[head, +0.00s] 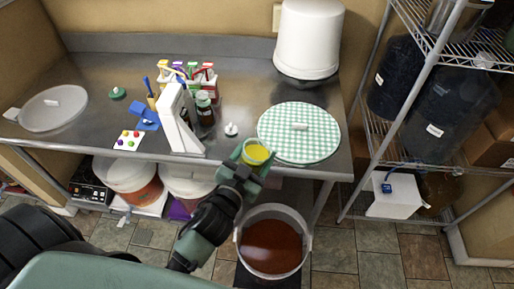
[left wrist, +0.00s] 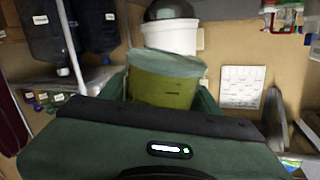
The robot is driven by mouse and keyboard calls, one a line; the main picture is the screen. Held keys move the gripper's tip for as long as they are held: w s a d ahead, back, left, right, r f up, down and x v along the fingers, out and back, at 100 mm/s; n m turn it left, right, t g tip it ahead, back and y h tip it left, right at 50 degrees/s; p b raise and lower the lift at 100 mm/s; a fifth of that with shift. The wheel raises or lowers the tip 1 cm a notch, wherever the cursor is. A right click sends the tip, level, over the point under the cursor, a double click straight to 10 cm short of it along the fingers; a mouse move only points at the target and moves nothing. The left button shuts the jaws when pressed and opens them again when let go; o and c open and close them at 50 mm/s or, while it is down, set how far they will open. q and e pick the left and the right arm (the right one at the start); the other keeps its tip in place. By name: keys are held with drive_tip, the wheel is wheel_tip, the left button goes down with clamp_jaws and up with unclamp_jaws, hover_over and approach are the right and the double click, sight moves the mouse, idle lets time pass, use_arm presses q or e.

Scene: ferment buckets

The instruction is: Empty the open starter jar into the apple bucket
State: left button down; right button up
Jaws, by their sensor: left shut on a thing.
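The open starter jar (head: 256,153), with yellow contents, is held by my left gripper (head: 248,168) at the front edge of the steel table. It looks about upright. In the left wrist view the jar (left wrist: 163,88) sits between the green fingers and looks largely filled with yellow-green stuff. An open white bucket (head: 308,243) with red-brown liquid stands on the floor below and slightly right of the gripper. I take it for the apple bucket, but I see no readable label. My right gripper is not in view.
The steel table (head: 230,75) holds a checked cloth-covered round lid (head: 275,125), a white stand (head: 178,120), bottles and a pale lid (head: 50,112). Other buckets (head: 125,175) stand underneath. A wire shelf (head: 405,160) with dark carboys is at right. The space directly above the open bucket looks clear.

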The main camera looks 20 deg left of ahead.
use_arm(q)
wheel_tip(320, 180, down, 5)
drive_tip(key=b, duration=0.3)
drive_tip(key=shift+r+b, duration=0.2)
drive_tip(key=shift+b, duration=0.2)
wheel_tip(320, 180, down, 4)
drive_tip(key=b, duration=0.3)
drive_tip(key=shift+a+r+m, duration=0.1)
drive_tip(key=shift+m, duration=0.2)
wheel_tip(320, 180, down, 28)
drive_tip(key=a+m+g+y+b, duration=0.1)
drive_tip(key=m+b, duration=0.3)
drive_tip(key=b, duration=1.5)
drive_tip(key=shift+s+r+g, duration=0.15)
drive_tip(key=shift+r+g, duration=0.05)
drive_tip(key=shift+g, duration=0.1)
idle(2.4)
